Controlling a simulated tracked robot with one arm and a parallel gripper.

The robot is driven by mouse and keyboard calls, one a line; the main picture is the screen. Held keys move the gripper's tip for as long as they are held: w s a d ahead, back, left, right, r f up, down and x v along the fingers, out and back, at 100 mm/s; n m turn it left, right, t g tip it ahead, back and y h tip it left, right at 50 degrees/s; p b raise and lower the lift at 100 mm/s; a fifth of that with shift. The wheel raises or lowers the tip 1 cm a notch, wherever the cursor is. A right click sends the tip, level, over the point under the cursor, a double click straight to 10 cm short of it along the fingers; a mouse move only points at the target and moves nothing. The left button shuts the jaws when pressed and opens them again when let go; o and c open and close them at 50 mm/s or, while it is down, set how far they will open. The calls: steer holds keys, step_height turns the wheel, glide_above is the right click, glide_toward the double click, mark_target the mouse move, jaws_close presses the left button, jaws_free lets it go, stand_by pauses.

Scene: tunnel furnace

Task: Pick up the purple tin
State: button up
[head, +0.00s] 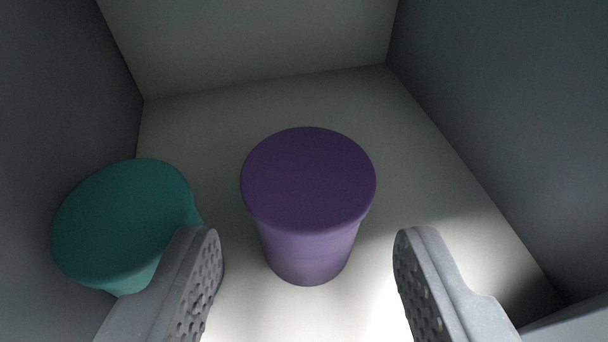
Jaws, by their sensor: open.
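The purple tin (308,185) stands upright on the pale floor in the middle of the head view. Its round top faces up toward the camera. My gripper (309,250) is open, with one grey finger to the left of the tin and the other to its right. The fingers appear apart from the tin, with a gap on each side. The gap on the right looks a little wider. Nothing is held between the fingers.
A teal tin (125,222) stands at the left, close to the left wall and partly behind my left finger. Grey walls (500,110) rise left and right, and a pale back wall (250,45) closes the far end. Floor (390,140) behind and right of the purple tin is clear.

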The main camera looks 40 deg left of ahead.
mark_target(307, 170)
steer(key=shift+b+x, duration=0.75)
steer(key=shift+x, duration=2.8)
steer(key=shift+r, duration=0.2)
steer(key=c, duration=0.7)
